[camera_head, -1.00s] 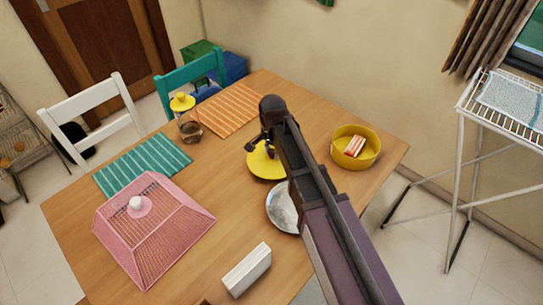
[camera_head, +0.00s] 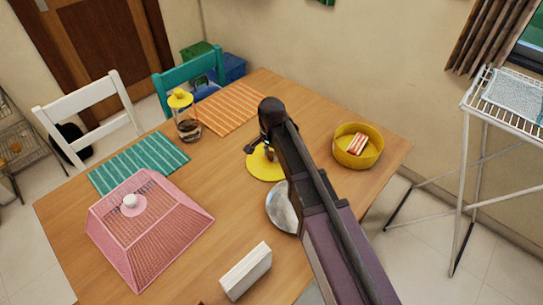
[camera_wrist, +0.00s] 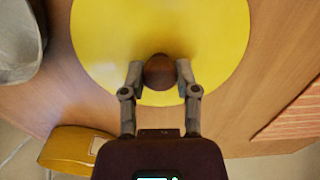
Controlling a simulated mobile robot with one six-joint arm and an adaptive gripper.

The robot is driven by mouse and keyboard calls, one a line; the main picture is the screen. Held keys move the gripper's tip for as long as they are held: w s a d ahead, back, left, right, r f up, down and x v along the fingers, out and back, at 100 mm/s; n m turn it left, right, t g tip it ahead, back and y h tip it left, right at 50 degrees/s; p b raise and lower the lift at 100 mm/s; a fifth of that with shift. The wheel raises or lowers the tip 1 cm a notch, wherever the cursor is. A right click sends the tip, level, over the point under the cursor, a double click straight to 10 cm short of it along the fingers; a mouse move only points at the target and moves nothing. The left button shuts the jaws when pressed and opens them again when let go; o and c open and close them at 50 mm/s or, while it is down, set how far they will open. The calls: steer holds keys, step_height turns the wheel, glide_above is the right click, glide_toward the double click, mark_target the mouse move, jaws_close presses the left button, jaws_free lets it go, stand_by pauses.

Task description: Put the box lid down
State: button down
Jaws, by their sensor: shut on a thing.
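The box lid is a flat, round yellow disc (camera_head: 262,170) with a brown knob. In the wrist view the lid (camera_wrist: 105,40) fills the upper middle, and my gripper (camera_wrist: 160,73) is shut on its brown knob, one finger on each side. In the head view my arm hides part of the lid. The lid is over the wooden table; I cannot tell whether it touches the top. The open, round yellow box (camera_head: 346,159) stands to the right of the lid, with a red-and-white striped thing (camera_head: 356,144) inside.
A metal bowl (camera_head: 281,210) is close below the lid in the head view. A pink mesh cover (camera_head: 150,235), a white block-like holder (camera_head: 246,272), a yellow-topped jar (camera_head: 188,128), a green mat (camera_head: 138,163) and an orange mat (camera_head: 230,108) share the table (camera_head: 225,180).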

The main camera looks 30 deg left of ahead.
mark_target(272, 154)
steer(key=shift+f, duration=0.15)
steer(key=shift+c, duration=1.8)
jaws_free()
step_height(272, 154, up, 12)
steer(key=p, duration=1.2)
steer(key=shift+r, duration=0.2)
